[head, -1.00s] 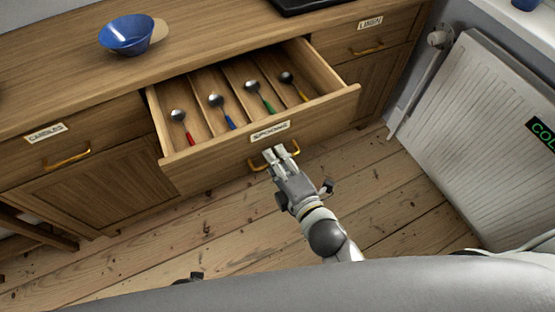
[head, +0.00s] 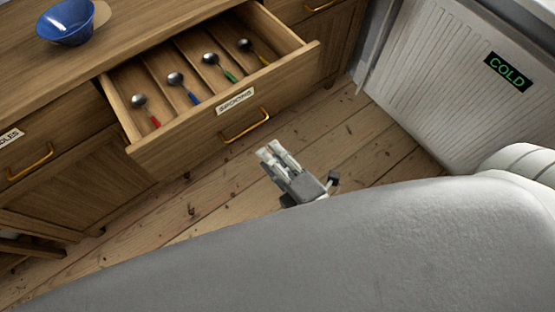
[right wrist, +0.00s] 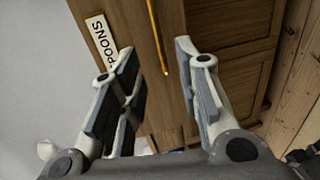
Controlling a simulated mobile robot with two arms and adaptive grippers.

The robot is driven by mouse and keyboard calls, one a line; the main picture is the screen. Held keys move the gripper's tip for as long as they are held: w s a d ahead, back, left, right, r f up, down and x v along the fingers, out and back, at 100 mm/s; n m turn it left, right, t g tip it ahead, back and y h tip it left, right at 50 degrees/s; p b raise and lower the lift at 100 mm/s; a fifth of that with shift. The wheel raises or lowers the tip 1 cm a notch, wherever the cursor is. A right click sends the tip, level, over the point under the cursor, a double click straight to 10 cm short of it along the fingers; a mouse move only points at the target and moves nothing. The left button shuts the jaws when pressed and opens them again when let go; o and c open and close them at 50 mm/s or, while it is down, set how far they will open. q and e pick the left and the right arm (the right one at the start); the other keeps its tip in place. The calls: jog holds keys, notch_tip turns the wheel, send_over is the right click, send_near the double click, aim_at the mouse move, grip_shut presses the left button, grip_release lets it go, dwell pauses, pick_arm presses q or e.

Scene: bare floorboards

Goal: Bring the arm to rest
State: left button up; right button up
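My right gripper (head: 271,151) is in the head view, in front of the open drawer (head: 225,121) labelled SPOONS and apart from its brass handle (head: 245,125). In the right wrist view its two fingers (right wrist: 157,70) stand apart with nothing held between them. The handle (right wrist: 158,38) and drawer front show beyond them. The drawer holds a red-handled spoon (head: 144,107), a blue-handled spoon (head: 182,86), a green-handled spoon (head: 218,66) and a yellow-handled spoon (head: 253,51), each in its own compartment. My left gripper is not in view.
A blue bowl (head: 66,24) sits on the wooden cabinet top (head: 140,27). A white radiator (head: 430,80) with a COLD sign (head: 508,71) stands at the right. Bare floorboards (head: 350,145) lie between drawer and radiator. My grey body fills the lower part of the head view.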

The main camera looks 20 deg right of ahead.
jog(key=shift+s+d+r, duration=0.15)
jog(key=shift+s+d, duration=0.05)
jog(key=shift+s, duration=0.4)
